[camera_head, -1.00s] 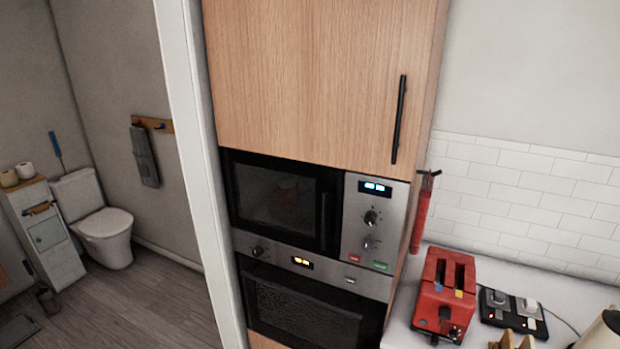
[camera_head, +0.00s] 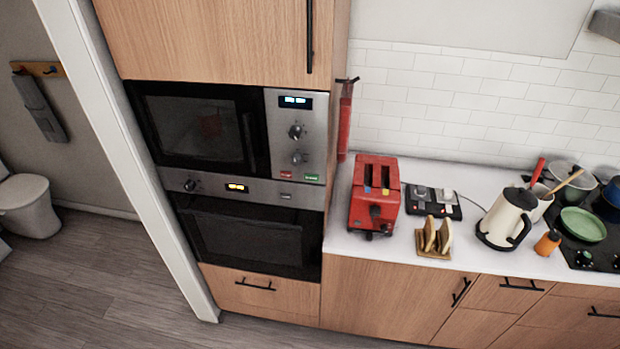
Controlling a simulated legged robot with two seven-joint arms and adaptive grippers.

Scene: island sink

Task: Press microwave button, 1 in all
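The microwave (camera_head: 195,128) is built into a tall wooden cabinet, above an oven. Its dark door is shut, and a reddish shape shows dimly behind the glass. Its silver control panel (camera_head: 297,150) is on the right side, with a lit blue display (camera_head: 295,102) and two round knobs. At the panel's bottom are a red button (camera_head: 286,174) and a green button (camera_head: 312,178). Nothing covers the panel. Neither of my grippers is in view.
The oven (camera_head: 250,235) is below the microwave. A red toaster (camera_head: 375,195), toast rack (camera_head: 434,238), kettle (camera_head: 507,218) and hob (camera_head: 590,235) are on the white counter to the right. The floor (camera_head: 100,275) in front is clear at left.

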